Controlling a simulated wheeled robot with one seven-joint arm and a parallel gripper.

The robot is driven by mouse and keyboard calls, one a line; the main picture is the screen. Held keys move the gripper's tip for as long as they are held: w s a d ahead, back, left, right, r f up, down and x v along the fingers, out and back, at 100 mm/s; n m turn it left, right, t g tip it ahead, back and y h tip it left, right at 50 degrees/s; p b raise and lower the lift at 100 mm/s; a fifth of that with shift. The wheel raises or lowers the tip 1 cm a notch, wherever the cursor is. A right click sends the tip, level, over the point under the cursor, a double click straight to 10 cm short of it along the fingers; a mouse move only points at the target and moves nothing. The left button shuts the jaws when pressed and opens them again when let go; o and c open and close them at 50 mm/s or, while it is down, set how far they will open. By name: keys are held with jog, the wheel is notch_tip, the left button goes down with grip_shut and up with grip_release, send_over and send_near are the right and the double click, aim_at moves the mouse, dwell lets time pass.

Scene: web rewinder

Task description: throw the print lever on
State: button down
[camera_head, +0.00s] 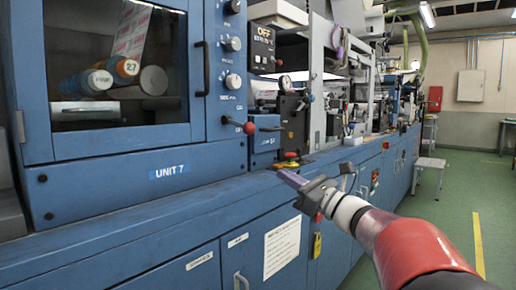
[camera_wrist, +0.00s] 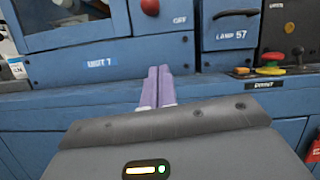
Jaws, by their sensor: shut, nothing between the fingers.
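A lever with a red ball knob (camera_head: 249,128) stands out from the blue machine front, at the lower right of the UNIT 7 cabinet. In the wrist view a red knob (camera_wrist: 150,7) shows at the top edge, with a small OFF label (camera_wrist: 180,20) to its right; its shaft is mostly cut off. I cannot be sure that this is the print lever. My gripper (camera_head: 281,173) is in front of the machine, below and right of the knob and apart from it. Its purple fingers (camera_wrist: 159,88) lie together, shut and empty, pointing at the machine.
The blue ledge (camera_head: 150,212) runs along the machine under the panel. A red mushroom button (camera_wrist: 268,58) on a yellow base sits right of my fingers. A cabinet with a glass window (camera_head: 120,60) stands at left.

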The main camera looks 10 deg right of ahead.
jog(key=shift+a, duration=0.1)
jog(key=p, duration=0.2)
send_near(239, 124)
jog(key=shift+w+a+f, duration=0.3)
jog(key=shift+w, duration=0.35)
jog(key=shift+w+a+f, duration=0.25)
jog(key=shift+w+a, duration=0.05)
jog(key=shift+w, duration=0.35)
jog(key=shift+w+a+f, duration=0.3)
jog(key=shift+w, duration=0.35)
jog(key=shift+a+r, duration=0.1)
jog(key=shift+r, duration=0.05)
